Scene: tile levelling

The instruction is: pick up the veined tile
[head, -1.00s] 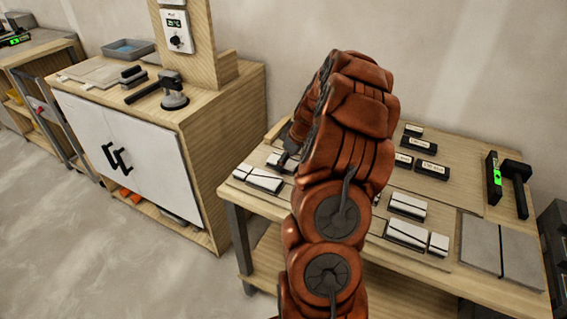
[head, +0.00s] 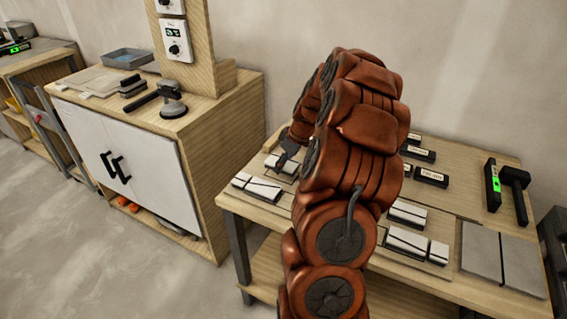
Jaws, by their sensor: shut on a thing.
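My gripper (head: 284,157) shows only partly, left of my arm over the left side of the workbench. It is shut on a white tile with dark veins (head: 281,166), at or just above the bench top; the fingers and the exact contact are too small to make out. White tiles with dark lines (head: 257,187) lie in front of it, near the bench's left front corner. More white veined tiles lie right of my arm: one further back (head: 408,212), a larger one in front (head: 405,240) and a small one beside it (head: 438,252). My arm hides the bench middle.
The workbench (head: 452,201) also holds dark labelled blocks (head: 431,177), a level with a green display (head: 493,185), a black mallet (head: 517,190) and grey tiles (head: 482,250). A wooden cabinet (head: 232,115) with a suction lifter (head: 172,101) stands left, close to the bench.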

